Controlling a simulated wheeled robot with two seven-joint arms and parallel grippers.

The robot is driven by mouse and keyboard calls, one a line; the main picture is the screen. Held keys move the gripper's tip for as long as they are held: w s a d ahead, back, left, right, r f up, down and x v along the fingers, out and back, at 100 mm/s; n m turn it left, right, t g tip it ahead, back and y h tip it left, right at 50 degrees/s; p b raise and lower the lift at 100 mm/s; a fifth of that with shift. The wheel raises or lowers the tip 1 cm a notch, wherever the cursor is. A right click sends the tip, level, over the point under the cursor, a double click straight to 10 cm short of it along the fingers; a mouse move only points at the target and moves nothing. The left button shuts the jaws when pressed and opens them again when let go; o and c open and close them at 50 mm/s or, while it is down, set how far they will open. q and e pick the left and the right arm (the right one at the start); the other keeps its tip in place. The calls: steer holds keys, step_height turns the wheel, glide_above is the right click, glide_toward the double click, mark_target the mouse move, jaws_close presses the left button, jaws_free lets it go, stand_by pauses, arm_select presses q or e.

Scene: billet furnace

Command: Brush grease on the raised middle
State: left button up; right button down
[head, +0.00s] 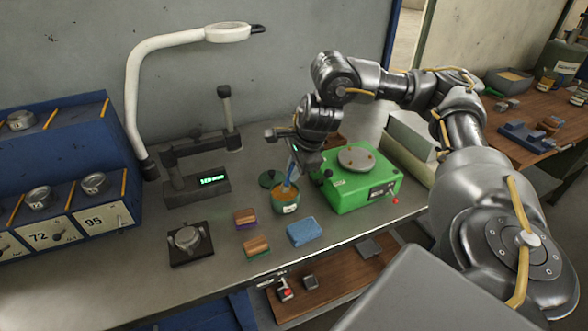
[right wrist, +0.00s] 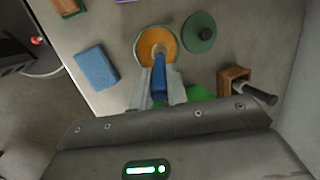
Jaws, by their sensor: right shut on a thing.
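My right gripper (head: 294,163) is shut on a brush with a blue handle (right wrist: 159,86). It holds the brush tilted over the open green pot (head: 286,205) of orange grease. In the right wrist view the brush's lower end is over or in the orange grease (right wrist: 147,46); I cannot tell how deep. A black square base (head: 190,255) stands at the front left of the bench, with a round grey metal piece with a raised middle (head: 187,238) on it. It is well left of my right gripper. My left gripper is not in view.
A green lid (right wrist: 199,32) lies beside the pot. A green machine (head: 345,195) stands close on the right. A blue sponge (head: 304,231) and two wooden-topped blocks (head: 245,217) lie in front. A gauge with a lit display (head: 212,182) and a white lamp (head: 133,90) stand behind left.

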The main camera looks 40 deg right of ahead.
steer(key=shift+f+b, duration=0.45)
steer(key=shift+f, duration=0.15)
stand_by(0.8)
stand_by(1.4)
step_height(320, 180, up, 7)
steer(key=p, duration=0.8)
stand_by(0.7)
